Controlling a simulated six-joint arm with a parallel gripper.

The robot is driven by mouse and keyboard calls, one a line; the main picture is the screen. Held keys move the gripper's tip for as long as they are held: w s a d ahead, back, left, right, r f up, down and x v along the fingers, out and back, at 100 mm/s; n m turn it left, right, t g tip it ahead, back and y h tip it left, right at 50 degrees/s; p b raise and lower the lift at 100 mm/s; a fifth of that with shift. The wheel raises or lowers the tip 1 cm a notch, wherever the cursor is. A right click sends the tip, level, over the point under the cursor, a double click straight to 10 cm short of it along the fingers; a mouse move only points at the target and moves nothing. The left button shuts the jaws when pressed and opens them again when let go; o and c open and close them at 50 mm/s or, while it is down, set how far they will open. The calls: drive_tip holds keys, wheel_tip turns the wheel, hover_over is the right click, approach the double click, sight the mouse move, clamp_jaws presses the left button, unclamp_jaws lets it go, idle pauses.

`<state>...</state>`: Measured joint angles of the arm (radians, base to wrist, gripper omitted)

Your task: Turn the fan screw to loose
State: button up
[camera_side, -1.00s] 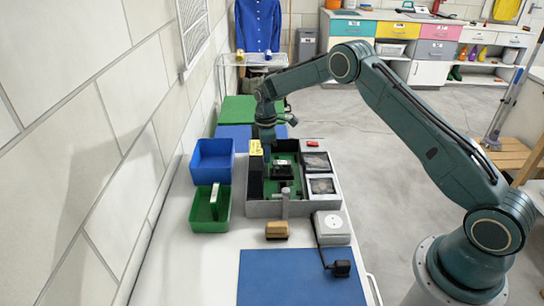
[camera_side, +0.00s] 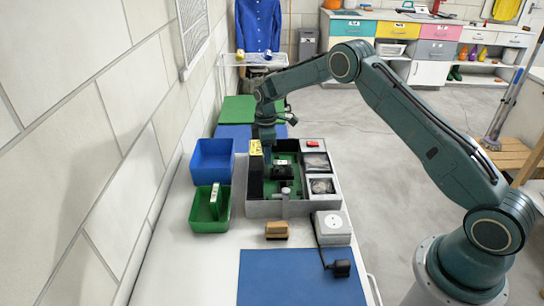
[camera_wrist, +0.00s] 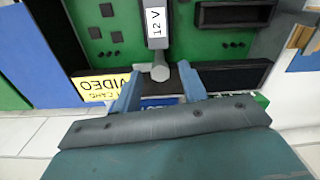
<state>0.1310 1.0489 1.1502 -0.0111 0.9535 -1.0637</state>
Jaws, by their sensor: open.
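An open grey computer case (camera_side: 262,209) with a green board inside stands on the white bench. Two square fans (camera_side: 316,163) (camera_side: 322,187) sit along its right side. I cannot make out the fan screw for certain. A small grey knob-ended piece (camera_wrist: 160,72) shows in the wrist view, below a 12 V label. A grey cylinder (camera_side: 285,191) shows near the case's front wall in the side view.
A blue bin (camera_side: 212,163) and a green bin (camera_side: 210,226) holding a card stand left of the case. In front are a brush (camera_side: 277,230), a white power box (camera_side: 332,228) with a cord and a blue mat (camera_side: 290,278). The wall is close on the left.

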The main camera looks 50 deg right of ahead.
wheel_tip(320, 180, up, 14)
drive_tip(key=shift+f, duration=0.15)
idle(0.5)
idle(0.3)
drive_tip(key=s+a+r+m+t, duration=0.2)
drive_tip(key=s+a+r+m, duration=0.1)
drive_tip(key=s+r, duration=0.65)
drive_tip(key=s+a+r+m+t, duration=0.1)
drive_tip(key=s+a+r+m, duration=0.1)
drive_tip(key=s+r, duration=0.75)
drive_tip(key=s+a+f+m+t, duration=0.1)
drive_tip(key=s+f+m, duration=0.1)
drive_tip(key=s, duration=0.9)
drive_tip(key=s+a+f+m+t, duration=0.1)
drive_tip(key=s+f+m, duration=0.1)
drive_tip(key=s, duration=0.9)
drive_tip(key=shift+s+a+m+t, duration=0.35)
drive_tip(key=shift+m+t, duration=0.05)
drive_tip(key=shift+m, duration=0.5)
